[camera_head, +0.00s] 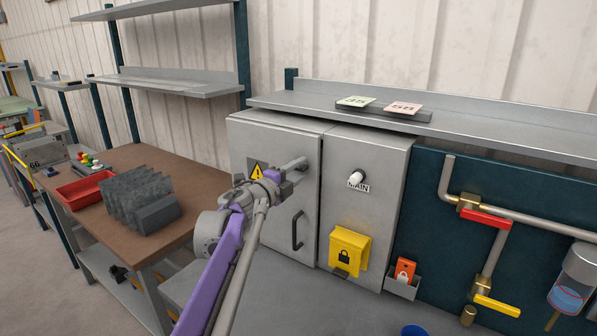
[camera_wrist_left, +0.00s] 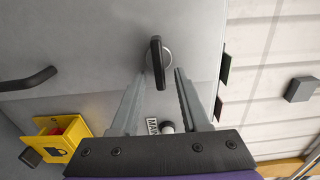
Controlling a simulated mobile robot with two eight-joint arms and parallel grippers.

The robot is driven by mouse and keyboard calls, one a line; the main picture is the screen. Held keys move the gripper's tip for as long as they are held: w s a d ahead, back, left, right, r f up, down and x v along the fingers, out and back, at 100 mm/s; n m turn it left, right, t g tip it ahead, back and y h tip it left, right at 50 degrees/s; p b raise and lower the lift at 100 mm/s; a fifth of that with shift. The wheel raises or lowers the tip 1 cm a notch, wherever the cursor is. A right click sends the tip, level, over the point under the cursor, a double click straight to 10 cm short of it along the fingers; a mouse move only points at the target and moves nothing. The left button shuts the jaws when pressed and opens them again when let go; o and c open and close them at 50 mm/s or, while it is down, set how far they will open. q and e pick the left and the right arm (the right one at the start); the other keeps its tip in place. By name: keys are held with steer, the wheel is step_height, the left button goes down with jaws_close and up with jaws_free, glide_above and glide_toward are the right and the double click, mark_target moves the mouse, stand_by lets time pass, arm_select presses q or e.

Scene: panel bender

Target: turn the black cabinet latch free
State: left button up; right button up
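The black cabinet latch (camera_wrist_left: 157,62) is a narrow bar on a round metal base on the grey cabinet door (camera_head: 276,195). It stands upright in the left wrist view, its long axis running between my fingers. My left gripper (camera_wrist_left: 159,76) is open, with one finger to each side of the latch and a visible gap on both sides. In the head view my left gripper (camera_head: 296,164) reaches the upper right part of the door, and its fingers largely hide the latch. My right gripper is not in view.
A black door handle (camera_head: 297,231) is below the latch. The MAIN switch knob (camera_head: 357,177) and a yellow lock box (camera_head: 348,250) are on the panel to the right. A shelf (camera_head: 440,117) overhangs the cabinet. A brown bench (camera_head: 143,168) stands at the left.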

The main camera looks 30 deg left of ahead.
arm_select(q)
steer(key=s+b, duration=0.1)
steer(key=s, duration=0.9)
steer(key=shift+s+a, duration=0.4)
steer(key=shift+a, duration=0.05)
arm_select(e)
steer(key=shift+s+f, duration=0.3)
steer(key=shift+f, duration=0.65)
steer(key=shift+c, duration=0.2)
